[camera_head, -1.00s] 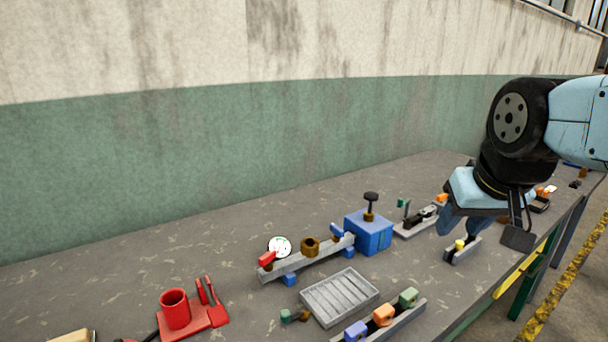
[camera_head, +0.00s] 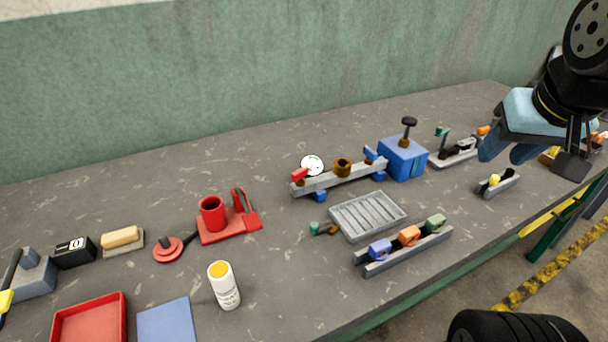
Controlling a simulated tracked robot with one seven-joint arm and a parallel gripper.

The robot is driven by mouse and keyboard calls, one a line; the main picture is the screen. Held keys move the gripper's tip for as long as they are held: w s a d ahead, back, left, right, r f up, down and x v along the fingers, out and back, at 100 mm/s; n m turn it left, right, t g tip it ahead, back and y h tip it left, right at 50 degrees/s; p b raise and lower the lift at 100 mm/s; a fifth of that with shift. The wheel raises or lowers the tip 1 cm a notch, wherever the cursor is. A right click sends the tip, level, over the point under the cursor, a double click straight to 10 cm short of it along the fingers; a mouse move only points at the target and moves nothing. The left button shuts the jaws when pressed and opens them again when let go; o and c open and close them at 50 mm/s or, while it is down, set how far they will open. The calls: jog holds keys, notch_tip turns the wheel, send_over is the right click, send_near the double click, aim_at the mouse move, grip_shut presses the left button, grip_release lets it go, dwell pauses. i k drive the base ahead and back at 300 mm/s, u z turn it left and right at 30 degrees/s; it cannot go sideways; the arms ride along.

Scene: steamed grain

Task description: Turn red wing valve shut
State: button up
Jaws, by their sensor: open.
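The red wing valve (camera_head: 300,174) sits at the left end of a grey bar (camera_head: 345,179) on the workbench, beside a round white gauge (camera_head: 312,165). A brass fitting (camera_head: 342,167) stands further along the bar, which rests on blue supports. My gripper (camera_head: 543,160) is at the right of the view, open, well apart from the valve and to its right. Nothing shows between its fingers. The valve is small here, and its exact angle is hard to tell.
A blue box with a black knob (camera_head: 403,158) stands at the bar's right end. A grey slotted tray (camera_head: 367,216) and a rail with coloured blocks (camera_head: 405,250) lie in front. A red holder (camera_head: 229,225) and white bottle (camera_head: 224,285) stand left. Bare bench lies behind the bar.

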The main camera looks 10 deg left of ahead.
aim_at(298, 175)
jog(key=z, duration=0.95)
jog(key=k, duration=1.4)
jog(key=u, duration=1)
jog(key=i, duration=1.05)
jog(key=z, duration=0.05)
